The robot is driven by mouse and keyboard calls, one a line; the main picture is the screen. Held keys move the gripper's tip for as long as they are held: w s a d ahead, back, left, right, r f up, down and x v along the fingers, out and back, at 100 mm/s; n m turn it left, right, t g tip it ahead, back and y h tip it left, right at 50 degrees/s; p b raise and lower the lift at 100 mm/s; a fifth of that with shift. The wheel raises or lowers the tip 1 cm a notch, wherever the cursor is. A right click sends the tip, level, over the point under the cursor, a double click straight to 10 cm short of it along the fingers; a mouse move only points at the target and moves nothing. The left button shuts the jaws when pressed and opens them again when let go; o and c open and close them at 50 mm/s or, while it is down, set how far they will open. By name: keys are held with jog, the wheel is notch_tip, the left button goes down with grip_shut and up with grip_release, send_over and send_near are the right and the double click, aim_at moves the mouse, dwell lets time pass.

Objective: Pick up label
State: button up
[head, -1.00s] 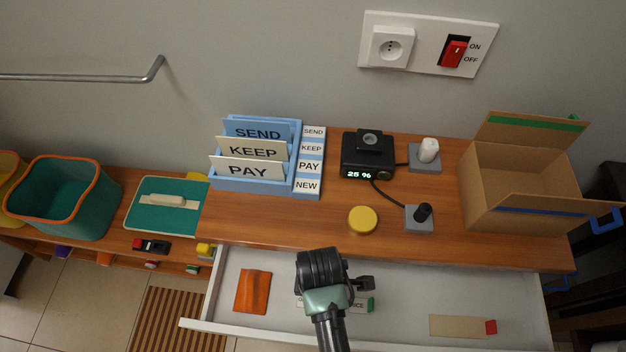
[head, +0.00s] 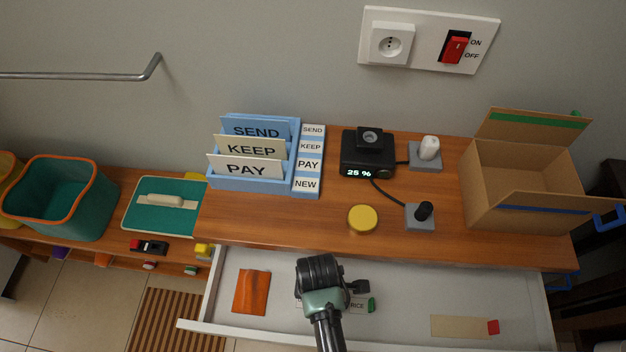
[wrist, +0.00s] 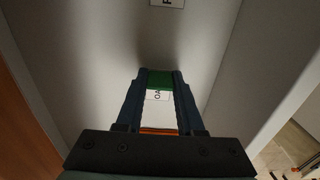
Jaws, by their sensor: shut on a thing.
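My gripper (wrist: 158,82) is low in the open drawer and shut on the green end of a white label (wrist: 157,95). The letters "OA" show on that label between the fingers; the rest of its text is hidden. In the head view my gripper (head: 322,290) covers most of this label. A second white label (head: 357,306), with "RICE" partly readable and a green end, lies just right of my gripper. The edge of a card with one letter, probably the same label, also shows at the top of the wrist view (wrist: 167,3).
The drawer (head: 400,275) also holds an orange packet (head: 251,292) at left and a beige card with a red end (head: 460,326) at right. On the tabletop stand a blue letter rack (head: 245,184), a black device (head: 368,155), a yellow disc (head: 362,218) and an open cardboard box (head: 500,205).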

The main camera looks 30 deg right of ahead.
grip_shut()
notch_tip(320, 180, up, 10)
jog(key=p, duration=0.2)
jog(key=shift+r+p, duration=0.15)
jog(key=shift+p, duration=0.15)
jog(key=shift+r+p, duration=0.3)
jog(key=shift+p, duration=0.05)
jog(key=shift+r+p, duration=1.55)
jog(key=shift+p, duration=0.5)
